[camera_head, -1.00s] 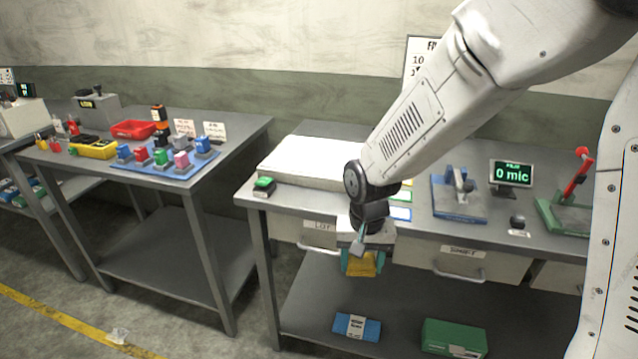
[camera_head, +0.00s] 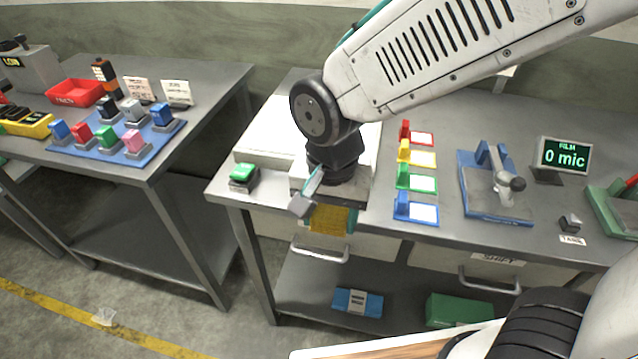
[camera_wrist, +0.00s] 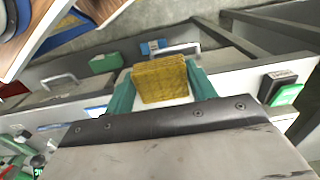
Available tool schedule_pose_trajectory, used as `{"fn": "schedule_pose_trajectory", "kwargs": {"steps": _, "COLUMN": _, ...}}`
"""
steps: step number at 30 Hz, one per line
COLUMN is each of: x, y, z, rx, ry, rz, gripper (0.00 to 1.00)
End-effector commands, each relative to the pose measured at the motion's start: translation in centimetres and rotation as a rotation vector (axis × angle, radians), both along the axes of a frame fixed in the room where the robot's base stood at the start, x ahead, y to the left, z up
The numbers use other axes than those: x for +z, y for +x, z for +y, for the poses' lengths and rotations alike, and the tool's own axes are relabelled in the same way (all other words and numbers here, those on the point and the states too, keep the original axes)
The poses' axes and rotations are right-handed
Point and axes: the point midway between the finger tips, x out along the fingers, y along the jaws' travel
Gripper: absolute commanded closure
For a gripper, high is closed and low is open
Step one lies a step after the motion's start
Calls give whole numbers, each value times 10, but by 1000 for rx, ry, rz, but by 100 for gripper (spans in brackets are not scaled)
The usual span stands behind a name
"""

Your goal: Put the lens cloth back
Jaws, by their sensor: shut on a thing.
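The lens cloth appears to be the folded yellow cloth (camera_head: 328,219) in my gripper (camera_head: 326,218). My gripper is shut on it, with green fingers on either side. In the head view it hangs at the front edge of the right bench (camera_head: 215,200), in front of the drawer face. In the wrist view the cloth (camera_wrist: 160,80) stands between the two green fingers (camera_wrist: 160,90), its flat face showing. The underside of the cloth is hidden.
A green-topped block (camera_head: 243,176) sits left of my gripper, beside a white slab (camera_head: 262,140). Coloured card holders (camera_head: 416,178) stand to the right. A gauge (camera_head: 497,186) and display (camera_head: 563,155) are farther right. A blue pack (camera_head: 357,302) and green box (camera_head: 458,311) lie on the lower shelf.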

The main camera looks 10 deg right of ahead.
Motion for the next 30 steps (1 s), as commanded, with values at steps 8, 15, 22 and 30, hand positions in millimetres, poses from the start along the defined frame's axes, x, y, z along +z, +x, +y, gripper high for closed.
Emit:
{"fn": "schedule_pose_trajectory", "kwargs": {"steps": 8, "x": -8, "y": 76, "z": 0, "rx": -5, "ry": -1, "rz": 3, "gripper": 66}}
{"fn": "schedule_pose_trajectory", "kwargs": {"steps": 15, "x": -10, "y": 109, "z": 1, "rx": -1, "ry": 0, "rz": 0, "gripper": 66}}
{"fn": "schedule_pose_trajectory", "kwargs": {"steps": 22, "x": -29, "y": 111, "z": 2, "rx": 1, "ry": -2, "rz": 3, "gripper": 66}}
{"fn": "schedule_pose_trajectory", "kwargs": {"steps": 30, "x": -46, "y": 111, "z": 2, "rx": 2, "ry": 0, "rz": 0, "gripper": 66}}
